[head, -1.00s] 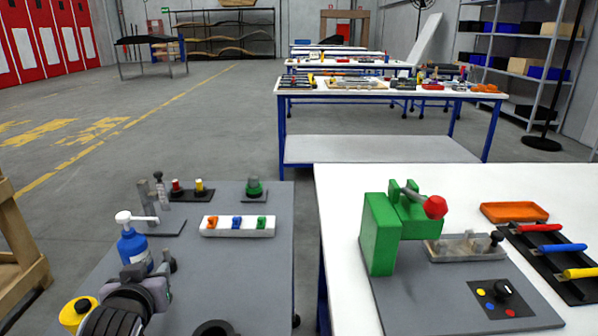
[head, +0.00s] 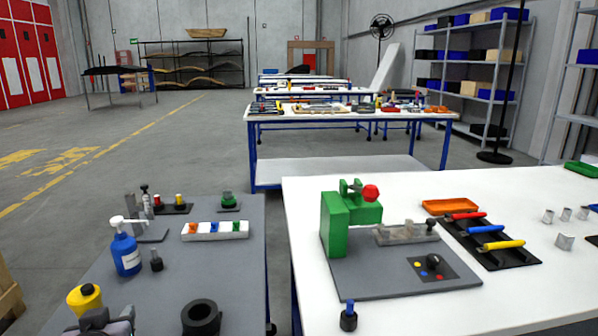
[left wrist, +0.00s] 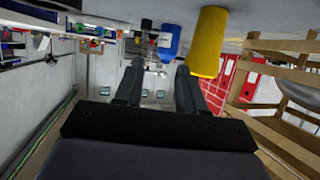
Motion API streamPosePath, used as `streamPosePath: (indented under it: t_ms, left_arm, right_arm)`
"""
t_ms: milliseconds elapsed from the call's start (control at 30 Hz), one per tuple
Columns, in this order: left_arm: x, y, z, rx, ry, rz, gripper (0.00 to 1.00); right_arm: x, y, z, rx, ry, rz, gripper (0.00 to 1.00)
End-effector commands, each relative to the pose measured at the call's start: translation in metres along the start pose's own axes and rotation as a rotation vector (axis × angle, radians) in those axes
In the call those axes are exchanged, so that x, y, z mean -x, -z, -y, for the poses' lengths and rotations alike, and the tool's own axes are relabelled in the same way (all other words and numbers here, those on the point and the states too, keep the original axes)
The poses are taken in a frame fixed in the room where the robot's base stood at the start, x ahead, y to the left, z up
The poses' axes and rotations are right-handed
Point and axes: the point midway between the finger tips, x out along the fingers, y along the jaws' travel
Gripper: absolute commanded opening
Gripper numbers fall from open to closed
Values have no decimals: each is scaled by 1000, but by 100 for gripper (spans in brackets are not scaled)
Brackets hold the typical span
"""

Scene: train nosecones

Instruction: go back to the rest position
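My left gripper (head: 101,324) shows only partly at the bottom left of the head view, in front of the yellow-topped container (head: 85,299). In the left wrist view its two dark fingers (left wrist: 156,80) stand apart with nothing between them. The yellow cylinder (left wrist: 208,42) and the blue bottle (left wrist: 172,38) show beyond the fingertips there. My right gripper does not show clearly in either view.
The grey bench (head: 185,270) holds a blue pump bottle (head: 125,253), a black ring (head: 200,317) and a white block with coloured parts (head: 215,231). The white table (head: 520,290) holds a green press (head: 336,225), an orange tray (head: 450,206) and coloured-handled tools (head: 487,230).

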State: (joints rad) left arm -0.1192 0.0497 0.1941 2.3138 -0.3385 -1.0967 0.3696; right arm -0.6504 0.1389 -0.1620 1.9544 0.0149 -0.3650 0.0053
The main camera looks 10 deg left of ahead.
Motion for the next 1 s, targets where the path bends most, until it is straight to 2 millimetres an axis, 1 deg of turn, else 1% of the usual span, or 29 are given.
streamPosePath:
  t_ms: [67,100,167,200,267,300,367,400,467,500,633,700,1000]
  left_arm:
    - [10,-33,-10,-68,-41,100,39]
    - [18,-53,-15,-111,-69,161,39]
    - [32,-80,-23,-173,-112,251,39]
    - [42,-98,-27,-213,-142,309,39]
    - [58,-123,-32,-270,-187,393,39]
    - [69,-140,-35,-308,-219,448,39]
    - [87,-161,-38,-362,-266,526,39]
    - [99,-176,-40,-397,-298,577,39]
    - [119,-195,-41,-447,-347,649,39]
    - [132,-206,-42,-478,-378,696,39]
    - [176,-240,-41,-577,-489,843,39]
    - [163,-236,-48,-557,-490,785,39]
    - [135,-245,-74,-500,-549,603,39]
  right_arm:
    - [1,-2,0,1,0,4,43]
    - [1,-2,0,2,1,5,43]
    - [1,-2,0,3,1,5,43]
    - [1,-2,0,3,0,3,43]
    - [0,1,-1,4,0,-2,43]
    - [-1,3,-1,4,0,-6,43]
    - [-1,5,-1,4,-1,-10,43]
    - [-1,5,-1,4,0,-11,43]
    - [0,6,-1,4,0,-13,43]
    - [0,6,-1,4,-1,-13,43]
    - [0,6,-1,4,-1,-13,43]
    - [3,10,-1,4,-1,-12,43]
    - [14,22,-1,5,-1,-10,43]
